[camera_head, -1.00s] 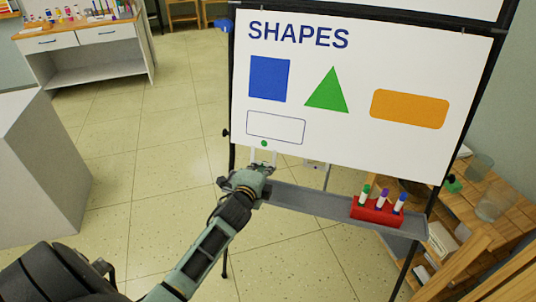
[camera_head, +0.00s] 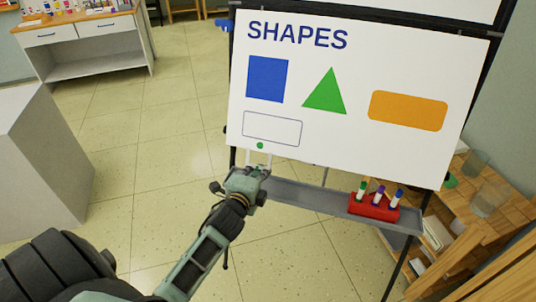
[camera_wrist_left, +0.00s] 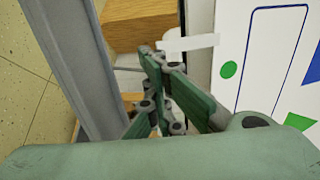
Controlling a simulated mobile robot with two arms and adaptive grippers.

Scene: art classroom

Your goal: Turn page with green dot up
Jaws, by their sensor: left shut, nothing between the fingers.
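The white page (camera_head: 340,60) hangs on the easel and faces me, with the word SHAPES, a blue square, a green triangle, an orange bar and an outlined box. The green dot (camera_head: 260,146) is near its lower left edge, below the outlined box; it also shows in the left wrist view (camera_wrist_left: 228,70). My left gripper (camera_head: 259,160) is just below the dot, at the page's bottom edge. My right gripper is out of view.
A grey tray (camera_head: 310,197) runs below the page, close to my left gripper. A red holder (camera_head: 374,207) with three markers stands on its right part. A wooden shelf (camera_head: 470,215) is at the right. Open floor lies left of the easel.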

